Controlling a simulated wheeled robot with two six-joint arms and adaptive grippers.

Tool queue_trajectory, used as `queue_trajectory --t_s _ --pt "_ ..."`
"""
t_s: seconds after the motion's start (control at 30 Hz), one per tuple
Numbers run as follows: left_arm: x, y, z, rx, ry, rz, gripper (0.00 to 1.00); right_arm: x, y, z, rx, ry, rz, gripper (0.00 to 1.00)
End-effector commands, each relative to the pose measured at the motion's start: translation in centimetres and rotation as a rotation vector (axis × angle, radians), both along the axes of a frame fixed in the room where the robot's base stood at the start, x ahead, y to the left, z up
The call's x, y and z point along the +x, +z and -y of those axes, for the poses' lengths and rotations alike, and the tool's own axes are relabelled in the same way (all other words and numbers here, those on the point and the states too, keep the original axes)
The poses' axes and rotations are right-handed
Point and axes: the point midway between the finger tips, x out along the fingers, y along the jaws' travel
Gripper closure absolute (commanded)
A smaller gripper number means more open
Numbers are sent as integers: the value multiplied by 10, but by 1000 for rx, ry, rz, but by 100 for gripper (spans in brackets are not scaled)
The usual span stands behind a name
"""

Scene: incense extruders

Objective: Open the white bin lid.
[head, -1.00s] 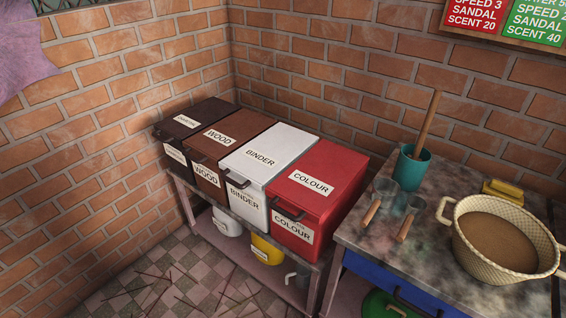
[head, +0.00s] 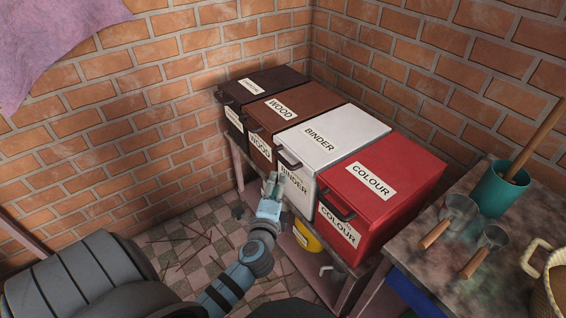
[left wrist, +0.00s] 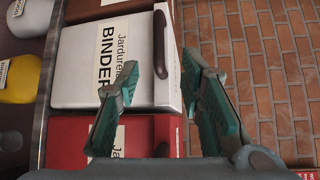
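The white bin (head: 301,193), labelled BINDER, stands between the brown and red bins, and its white lid (head: 345,130) is closed. A dark handle (head: 289,160) sits at the lid's front edge. My left gripper (head: 273,183) is in front of the white bin, a little below the handle in the head view. In the left wrist view the white bin (left wrist: 85,75) and its handle (left wrist: 160,47) show sideways, and the left gripper (left wrist: 160,82) has its fingers spread with nothing held. The handle lies ahead, near one fingertip; contact cannot be told. My right gripper is not in view.
The red COLOUR bin (head: 385,190) stands close on the right, and the brown WOOD bin (head: 270,115) and a dark bin (head: 240,88) on the left. A side table (head: 440,255) holds a teal pot (head: 497,190) and scoops. Brick walls stand behind and left.

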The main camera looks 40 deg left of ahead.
Motion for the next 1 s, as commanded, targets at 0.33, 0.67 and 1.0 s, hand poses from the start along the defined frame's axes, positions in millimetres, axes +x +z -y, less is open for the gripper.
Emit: queue_trajectory --t_s 0.33,0.67,1.0 --pt "80 -15 -45 -3 2 0 65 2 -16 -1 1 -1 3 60" --pt "109 -19 -62 -7 1 -2 65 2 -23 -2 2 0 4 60" --pt "109 -19 -62 -7 1 -2 85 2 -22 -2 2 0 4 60"
